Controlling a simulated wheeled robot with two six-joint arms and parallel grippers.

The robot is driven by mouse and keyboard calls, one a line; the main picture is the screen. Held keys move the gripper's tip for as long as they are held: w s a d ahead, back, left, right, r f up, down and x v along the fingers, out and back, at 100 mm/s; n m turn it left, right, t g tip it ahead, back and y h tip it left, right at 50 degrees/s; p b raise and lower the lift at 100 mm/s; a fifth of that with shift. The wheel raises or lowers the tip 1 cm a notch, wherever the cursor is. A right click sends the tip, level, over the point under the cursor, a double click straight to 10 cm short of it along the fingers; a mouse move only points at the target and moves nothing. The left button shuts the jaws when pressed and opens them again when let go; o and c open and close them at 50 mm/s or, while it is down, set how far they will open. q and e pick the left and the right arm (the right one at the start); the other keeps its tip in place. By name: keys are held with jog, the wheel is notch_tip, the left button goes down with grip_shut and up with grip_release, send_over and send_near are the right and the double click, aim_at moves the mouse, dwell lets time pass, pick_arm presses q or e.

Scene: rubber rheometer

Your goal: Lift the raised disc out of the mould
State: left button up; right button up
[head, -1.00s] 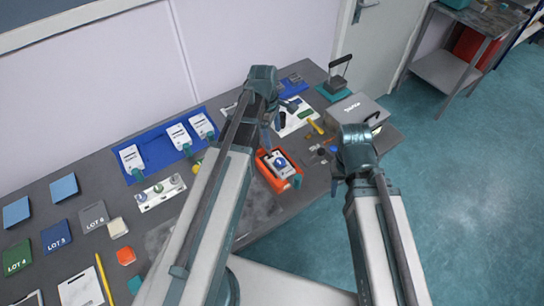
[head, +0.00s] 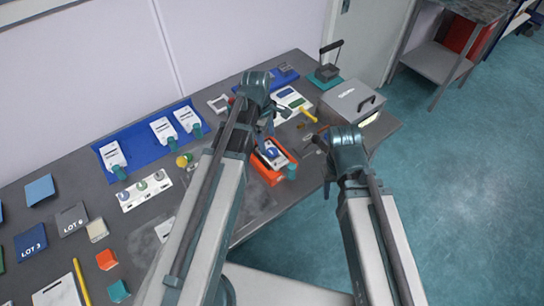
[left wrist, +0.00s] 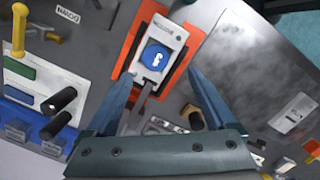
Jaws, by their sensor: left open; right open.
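A blue disc with a white mark (left wrist: 157,57) lies on a pale plate with a dark handle (left wrist: 150,85) in the left wrist view. I take this plate for the mould. It sits in an orange tray (left wrist: 123,62), which also shows in the head view (head: 268,176). My left gripper (left wrist: 160,78) is open and empty. Its fingers point at the tray, one on each side of the plate's handle end. In the head view my left gripper (head: 266,128) hangs over the tray's far end and partly hides it. My right gripper (head: 325,165) is open, right of the tray.
A grey box with a black handle (head: 350,100) stands behind my right gripper. A blue mat (head: 140,150) with white cards lies left. A white strip with round pieces (head: 145,190) lies nearer. A small teal cylinder (head: 291,172) stands at the tray's right edge.

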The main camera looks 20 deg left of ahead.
aim_at(272, 152)
pick_arm(q)
jog(key=f+b, duration=0.3)
jog(key=d+f+b, duration=0.1)
jog(key=f+b, duration=0.1)
jog(key=shift+w+d+f, duration=0.1)
jog(key=shift+w, duration=0.25)
jog(key=c, duration=1.4)
